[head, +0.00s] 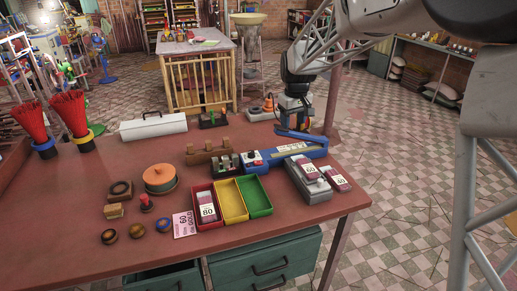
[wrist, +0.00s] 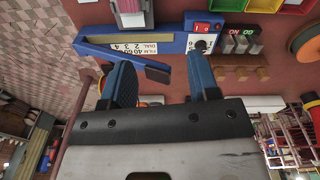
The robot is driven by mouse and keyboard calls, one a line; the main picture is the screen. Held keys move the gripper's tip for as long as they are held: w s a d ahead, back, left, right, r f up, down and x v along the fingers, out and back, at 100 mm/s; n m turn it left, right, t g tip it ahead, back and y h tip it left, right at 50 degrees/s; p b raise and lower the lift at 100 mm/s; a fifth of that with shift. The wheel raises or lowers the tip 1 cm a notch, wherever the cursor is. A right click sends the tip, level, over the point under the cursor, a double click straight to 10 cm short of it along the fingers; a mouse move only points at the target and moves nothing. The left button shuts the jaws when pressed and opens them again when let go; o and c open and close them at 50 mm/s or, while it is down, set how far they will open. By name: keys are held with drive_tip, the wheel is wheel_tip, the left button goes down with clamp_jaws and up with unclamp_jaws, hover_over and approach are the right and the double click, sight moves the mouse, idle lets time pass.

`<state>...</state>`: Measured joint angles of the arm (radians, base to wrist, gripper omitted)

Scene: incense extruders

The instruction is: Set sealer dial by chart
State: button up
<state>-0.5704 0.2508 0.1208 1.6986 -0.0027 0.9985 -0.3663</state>
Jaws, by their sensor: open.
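The blue sealer (head: 297,153) lies on the red-brown table with its arm raised. In the wrist view the sealer (wrist: 95,42) carries a white chart (wrist: 133,47) reading film 40, 60, 80 and dial 2, 3, 4. A dark dial knob (wrist: 201,46) sits on a white panel near a red switch (wrist: 202,27); its setting is too small to read. A pink card (head: 184,223) at the table front shows 60 and GOLD. My gripper (head: 293,123) is open and empty behind the sealer, apart from the dial. Its blue fingers (wrist: 162,75) show in the wrist view.
Red, yellow (head: 233,201) and green trays stand in front of the sealer; a pack marked 80 (head: 207,205) lies in the red one. Packs marked 40 (head: 338,179) lie right.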

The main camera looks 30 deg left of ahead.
drive_tip(key=w+a+f+n, duration=0.2)
drive_tip(key=a+f, duration=0.3)
drive_tip(key=a, duration=0.5)
hover_over(251, 151)
drive_tip(key=shift+n+g, duration=0.3)
drive_tip(key=shift+n, duration=0.1)
wheel_tip(251, 151, down, 7)
drive_tip(key=shift+s, duration=0.1)
drive_tip(key=shift+d+f, duration=0.1)
drive_tip(key=shift+f, duration=3.8)
drive_tip(key=c, duration=0.9)
